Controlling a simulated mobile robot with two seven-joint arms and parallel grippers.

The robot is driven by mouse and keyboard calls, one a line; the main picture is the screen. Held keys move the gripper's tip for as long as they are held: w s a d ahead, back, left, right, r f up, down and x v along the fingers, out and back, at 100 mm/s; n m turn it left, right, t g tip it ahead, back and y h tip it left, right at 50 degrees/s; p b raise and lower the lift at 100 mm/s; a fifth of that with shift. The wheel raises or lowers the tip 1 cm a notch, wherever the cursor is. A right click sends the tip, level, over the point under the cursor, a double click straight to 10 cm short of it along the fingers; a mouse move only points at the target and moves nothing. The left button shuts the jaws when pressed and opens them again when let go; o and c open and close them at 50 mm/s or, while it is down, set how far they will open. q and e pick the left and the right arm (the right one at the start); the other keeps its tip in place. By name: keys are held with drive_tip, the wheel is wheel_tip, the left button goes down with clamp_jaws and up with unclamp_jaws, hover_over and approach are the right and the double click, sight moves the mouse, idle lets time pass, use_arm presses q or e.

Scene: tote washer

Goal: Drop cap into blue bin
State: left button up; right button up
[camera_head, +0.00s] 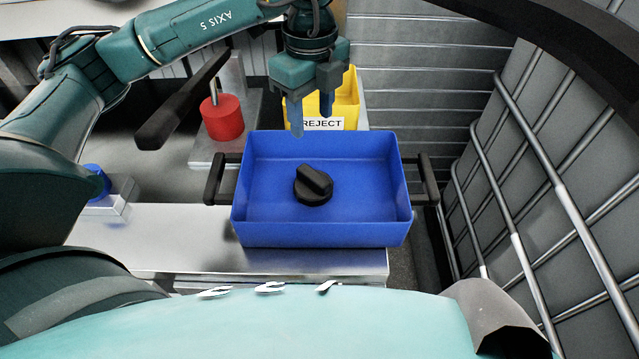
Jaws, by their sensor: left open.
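A black round cap with a raised grip bar (314,186) lies on the floor of the blue bin (348,235), near its middle. The bin stands on a metal table, with dark handles at its left and right sides. My left gripper (312,118) is open and empty above the bin's back edge, its fingers pointing down. It is apart from the cap. My right gripper is not in view.
A yellow bin labelled REJECT (348,100) stands behind the blue bin. A red cylinder (222,118) with a pin stands at the back left, next to a dark bar (180,103). A blue knob (97,180) is at the left. A metal-tube cage (520,240) stands at the right.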

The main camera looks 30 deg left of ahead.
use_arm(q)
wheel_tip(320, 180, up, 6)
drive_tip(key=shift+s, duration=0.1)
idle(0.6)
